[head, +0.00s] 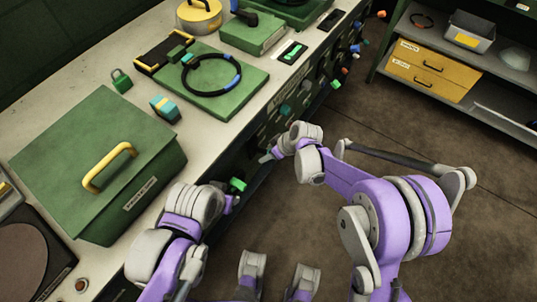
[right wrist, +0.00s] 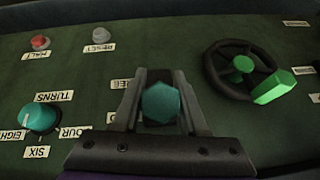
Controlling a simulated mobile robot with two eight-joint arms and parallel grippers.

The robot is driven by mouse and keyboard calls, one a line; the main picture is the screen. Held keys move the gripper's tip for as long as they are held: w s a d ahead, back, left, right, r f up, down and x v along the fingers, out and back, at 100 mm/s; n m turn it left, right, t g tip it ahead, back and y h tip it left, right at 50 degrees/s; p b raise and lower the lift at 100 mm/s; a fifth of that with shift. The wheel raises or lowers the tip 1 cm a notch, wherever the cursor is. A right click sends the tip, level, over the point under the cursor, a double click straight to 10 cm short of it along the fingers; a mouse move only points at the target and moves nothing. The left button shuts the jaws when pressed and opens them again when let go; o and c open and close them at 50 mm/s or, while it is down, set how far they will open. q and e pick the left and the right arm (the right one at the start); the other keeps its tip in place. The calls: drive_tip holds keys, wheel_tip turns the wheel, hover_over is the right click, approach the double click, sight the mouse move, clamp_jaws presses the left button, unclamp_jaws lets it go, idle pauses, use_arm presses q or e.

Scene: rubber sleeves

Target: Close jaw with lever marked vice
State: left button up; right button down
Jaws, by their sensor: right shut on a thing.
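My right gripper (head: 268,157) is at the green front panel of the bench in the head view. In the right wrist view its two fingers (right wrist: 160,105) are shut on a teal hexagonal knob (right wrist: 160,103), one finger on each side. A label beside it is partly hidden by the fingers. I cannot read the word vice on any label, and I cannot make out the jaw. My left arm (head: 185,215) is over the bench's front edge at lower left; its fingers do not show.
To the right of the knob is a black handwheel (right wrist: 238,68) with a green handle (right wrist: 274,87). A teal dial (right wrist: 41,117), a red button (right wrist: 40,42) and a grey button (right wrist: 100,34) are to the left. A green lidded box (head: 95,150) stands on the bench. A shelf (head: 480,95) is at upper right.

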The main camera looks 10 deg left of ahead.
drive_tip(key=shift+r, duration=0.1)
idle(0.3)
drive_tip(key=shift+c, duration=2.2)
unclamp_jaws()
drive_tip(key=p+v, duration=0.1)
drive_tip(key=v, duration=0.9)
drive_tip(key=shift+d+r, duration=0.2)
drive_tip(key=shift+r, duration=0.15)
drive_tip(key=s+d+r+m+t+h+p, duration=0.1)
drive_tip(key=s+d+r+m+h+p, duration=0.1)
drive_tip(key=d, duration=0.6)
drive_tip(key=s+d+r+m+t+h+p, duration=0.1)
drive_tip(key=s+d+r+m+h+p, duration=0.1)
drive_tip(key=s+d+r+m+p, duration=0.2)
drive_tip(key=s+d+r+m+t+h+p, duration=0.1)
drive_tip(key=s+d+r+m+p, duration=0.3)
drive_tip(key=s+d+r, duration=0.6)
drive_tip(key=s+d+m+t, duration=0.1)
drive_tip(key=s+d+m, duration=0.1)
drive_tip(key=s+d, duration=0.1)
drive_tip(key=shift+m+h, duration=0.3)
drive_tip(key=shift+h, duration=0.1)
